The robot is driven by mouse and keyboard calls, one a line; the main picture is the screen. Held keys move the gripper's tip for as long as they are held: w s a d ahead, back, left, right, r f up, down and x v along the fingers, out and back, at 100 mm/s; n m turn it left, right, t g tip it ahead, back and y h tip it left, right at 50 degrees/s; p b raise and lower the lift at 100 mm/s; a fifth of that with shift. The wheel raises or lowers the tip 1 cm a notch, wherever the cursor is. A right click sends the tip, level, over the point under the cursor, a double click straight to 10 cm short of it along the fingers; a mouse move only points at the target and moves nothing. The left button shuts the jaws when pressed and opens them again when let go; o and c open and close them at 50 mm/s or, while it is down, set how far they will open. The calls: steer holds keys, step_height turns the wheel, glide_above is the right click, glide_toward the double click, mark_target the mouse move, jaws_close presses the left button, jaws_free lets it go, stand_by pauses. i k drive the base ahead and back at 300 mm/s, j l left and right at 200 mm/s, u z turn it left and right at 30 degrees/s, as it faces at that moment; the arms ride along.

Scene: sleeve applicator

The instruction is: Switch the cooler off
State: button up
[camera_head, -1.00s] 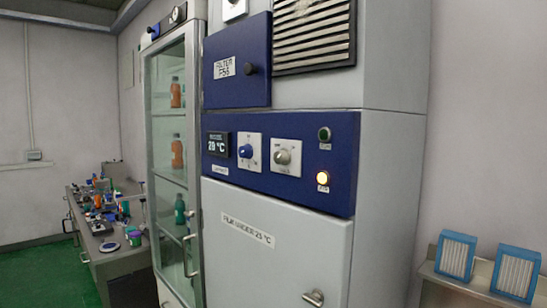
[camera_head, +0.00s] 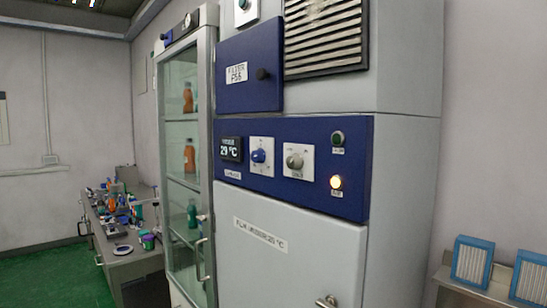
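A tall grey cabinet (camera_head: 408,190) fills the middle of the view. Its dark blue control panel (camera_head: 350,155) carries a display (camera_head: 231,149) that seems to read 29 °C, a blue knob (camera_head: 258,156) on a white plate and a grey knob (camera_head: 294,161) on another. The small labels by the controls are too blurred to read, so I cannot tell which one is the cooler's. My gripper is not in view.
A glass-door cabinet (camera_head: 204,160) with bottles stands to the left. A cluttered bench (camera_head: 133,264) stands beyond it. A lower door with a handle (camera_head: 327,301) is under the panel. Blue-framed filters (camera_head: 472,262) stand on a shelf at right. Green floor (camera_head: 60,275) is open at left.

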mark_target(295, 161)
steer(key=i+j, duration=0.3)
steer(key=i, duration=0.15)
steer(key=i+j+u, duration=0.1)
steer(key=i+j, duration=0.25)
steer(key=i, duration=0.1)
